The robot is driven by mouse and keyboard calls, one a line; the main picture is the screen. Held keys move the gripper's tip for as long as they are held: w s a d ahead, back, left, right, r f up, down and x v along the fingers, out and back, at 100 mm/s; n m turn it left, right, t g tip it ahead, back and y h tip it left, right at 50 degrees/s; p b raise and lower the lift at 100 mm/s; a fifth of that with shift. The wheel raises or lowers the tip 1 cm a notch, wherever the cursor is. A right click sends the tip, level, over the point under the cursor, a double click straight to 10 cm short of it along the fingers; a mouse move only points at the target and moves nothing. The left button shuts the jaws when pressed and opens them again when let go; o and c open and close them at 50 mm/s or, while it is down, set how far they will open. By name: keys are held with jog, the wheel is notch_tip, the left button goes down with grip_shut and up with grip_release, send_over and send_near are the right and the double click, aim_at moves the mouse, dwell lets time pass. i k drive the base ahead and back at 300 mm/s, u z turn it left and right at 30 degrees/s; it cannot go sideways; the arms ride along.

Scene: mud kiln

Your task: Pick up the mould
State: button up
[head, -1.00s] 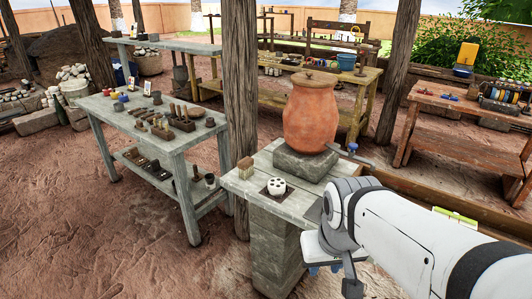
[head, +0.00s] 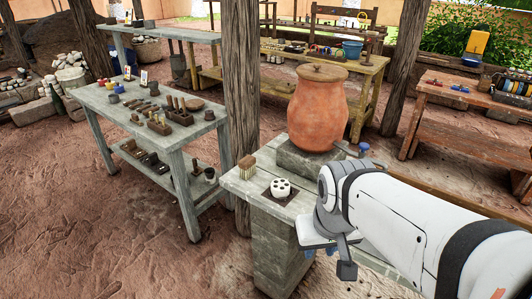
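I cannot tell for sure which thing is the mould. A round white piece with several dark holes (head: 281,188) sits on a dark square mat on the near small stone-legged table (head: 241,187). Several small brown wooden blocks (head: 158,124) lie on the long grey table (head: 112,97) at the left; they are too small to make out. My gripper (head: 340,262) shows only in part at the end of my white arm, low in front of the near table's right side. Its fingers are not clear, and I see nothing held in it.
A large lidded clay pot (head: 317,110) stands on a stone block on the near table, close to my arm. The dirt floor (head: 110,240) at left is clear.

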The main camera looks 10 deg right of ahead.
aim_at(280, 188)
jog(key=z, duration=2.3)
jog(key=k, duration=0.75)
jog(key=u, duration=1.4)
jog(key=i, duration=1)
jog(key=u, duration=0.1)
